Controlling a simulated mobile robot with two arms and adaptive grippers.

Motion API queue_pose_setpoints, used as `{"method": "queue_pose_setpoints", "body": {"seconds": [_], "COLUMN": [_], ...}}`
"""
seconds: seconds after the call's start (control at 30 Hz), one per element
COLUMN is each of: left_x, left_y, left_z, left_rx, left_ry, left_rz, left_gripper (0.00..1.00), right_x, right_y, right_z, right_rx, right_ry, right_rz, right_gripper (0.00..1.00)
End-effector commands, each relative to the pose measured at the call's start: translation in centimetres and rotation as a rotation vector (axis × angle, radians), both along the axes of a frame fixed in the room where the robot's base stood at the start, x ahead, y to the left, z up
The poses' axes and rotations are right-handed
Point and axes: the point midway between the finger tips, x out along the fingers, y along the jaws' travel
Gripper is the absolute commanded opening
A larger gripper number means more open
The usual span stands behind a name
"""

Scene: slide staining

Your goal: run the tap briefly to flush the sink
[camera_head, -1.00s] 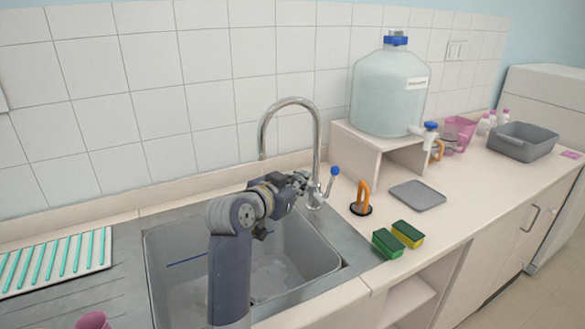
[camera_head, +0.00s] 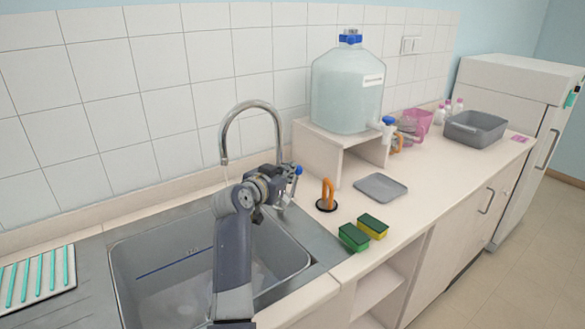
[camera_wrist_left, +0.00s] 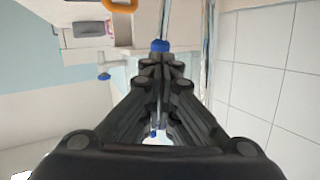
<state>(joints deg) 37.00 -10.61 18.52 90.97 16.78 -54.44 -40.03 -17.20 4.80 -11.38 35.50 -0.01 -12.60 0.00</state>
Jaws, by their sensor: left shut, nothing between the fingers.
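The chrome tap (camera_head: 252,106) arches over the grey sink (camera_head: 300,262). A faint pale streak shows under its spout; I cannot tell surely that it is water. The tap's lever ends in a blue knob (camera_head: 298,170), which also shows in the left wrist view (camera_wrist_left: 160,45). My left gripper (camera_head: 288,183) is shut and empty beside the tap's base, with its fingertips close to the knob. In the left wrist view its fingertips (camera_wrist_left: 160,68) point at the knob; I cannot tell whether they touch. My arm hides part of the sink. My right gripper is not in view.
Right of the sink are an orange-handled item (camera_head: 327,193), two sponges (camera_head: 354,237) and a grey flat tray (camera_head: 380,187). A large water container (camera_head: 347,95) stands on a white stand (camera_head: 318,152). A rack with teal bars (camera_head: 37,281) lies at left.

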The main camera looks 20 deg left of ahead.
Motion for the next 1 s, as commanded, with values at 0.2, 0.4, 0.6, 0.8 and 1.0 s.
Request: {"method": "queue_pose_setpoints", "body": {"seconds": [0.2, 0.4, 0.6, 0.8, 1.0], "left_x": [2.0, 2.8, 2.9, 2.9, 3.6], "left_y": [-0.4, -0.6, -0.6, -0.6, -0.9], "left_z": [-0.4, -0.6, -0.6, -0.6, -0.3], "left_rx": [-0.002, -0.001, 0.0, 0.001, 0.032], "left_ry": [0.0, -0.001, -0.001, 0.002, 0.041], "left_rz": [-0.001, -0.001, -0.001, -0.001, -0.002], "left_gripper": [0.0, 0.0, 0.0, 0.0, 0.0], "right_x": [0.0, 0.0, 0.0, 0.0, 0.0], "right_y": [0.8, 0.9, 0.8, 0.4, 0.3], "right_z": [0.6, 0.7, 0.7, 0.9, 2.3], "right_rx": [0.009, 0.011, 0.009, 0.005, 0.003], "right_ry": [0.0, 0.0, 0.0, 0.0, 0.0], "right_rz": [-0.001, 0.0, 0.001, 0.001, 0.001], "right_gripper": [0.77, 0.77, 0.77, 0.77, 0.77]}}
